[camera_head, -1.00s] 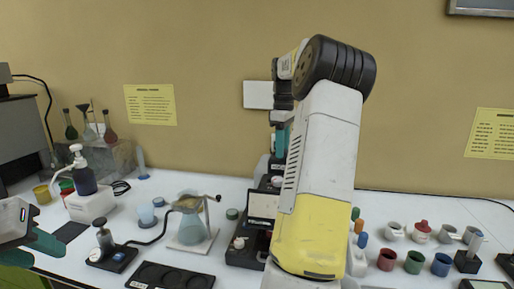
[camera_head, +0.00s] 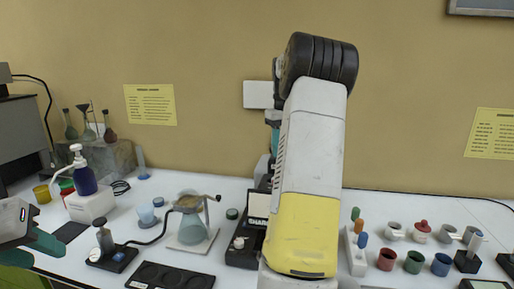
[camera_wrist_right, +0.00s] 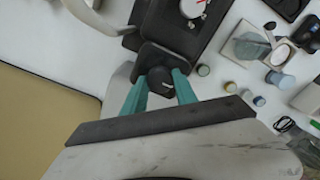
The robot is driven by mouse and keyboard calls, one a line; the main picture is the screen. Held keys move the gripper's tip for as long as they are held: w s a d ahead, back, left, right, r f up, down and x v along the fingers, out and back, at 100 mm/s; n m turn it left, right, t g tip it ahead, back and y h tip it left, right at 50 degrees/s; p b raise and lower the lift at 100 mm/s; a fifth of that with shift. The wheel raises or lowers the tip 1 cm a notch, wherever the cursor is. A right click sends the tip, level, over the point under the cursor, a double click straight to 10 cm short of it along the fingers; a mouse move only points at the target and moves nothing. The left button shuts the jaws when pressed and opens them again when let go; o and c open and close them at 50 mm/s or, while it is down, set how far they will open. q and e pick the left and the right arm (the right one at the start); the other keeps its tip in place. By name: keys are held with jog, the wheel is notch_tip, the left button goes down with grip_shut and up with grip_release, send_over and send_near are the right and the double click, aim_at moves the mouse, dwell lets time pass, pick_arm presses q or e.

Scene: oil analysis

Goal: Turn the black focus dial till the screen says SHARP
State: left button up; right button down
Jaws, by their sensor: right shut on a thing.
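The black focus dial (camera_wrist_right: 161,80) shows in the right wrist view, on the near end of a dark instrument (camera_wrist_right: 172,22). My right gripper (camera_wrist_right: 160,85) is shut on it, with one teal finger on each side. In the head view my right arm hides the dial and gripper. The instrument's screen (camera_head: 258,223) is partly behind that arm; pale letters like "SHAR" show on a dark band, with the end hidden. My left gripper (camera_head: 45,242) is at the left edge, away from the dial, cut off by the frame, its finger gap unclear.
A glass flask on a stand (camera_head: 192,225) and a black tray (camera_head: 170,276) lie left of the instrument. A pump bottle (camera_head: 84,180) stands further left. Red (camera_head: 387,259), green (camera_head: 414,262) and blue (camera_head: 441,264) cups stand right of my right arm.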

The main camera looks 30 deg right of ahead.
jog(key=shift+m, duration=0.5)
jog(key=c, duration=1)
grip_release()
jog(key=shift+o, duration=0.2)
notch_tip(320, 180, up, 7)
jog(key=shift+w+f, duration=0.1)
jog(key=shift+r, duration=0.5)
jog(key=shift+a, duration=0.1)
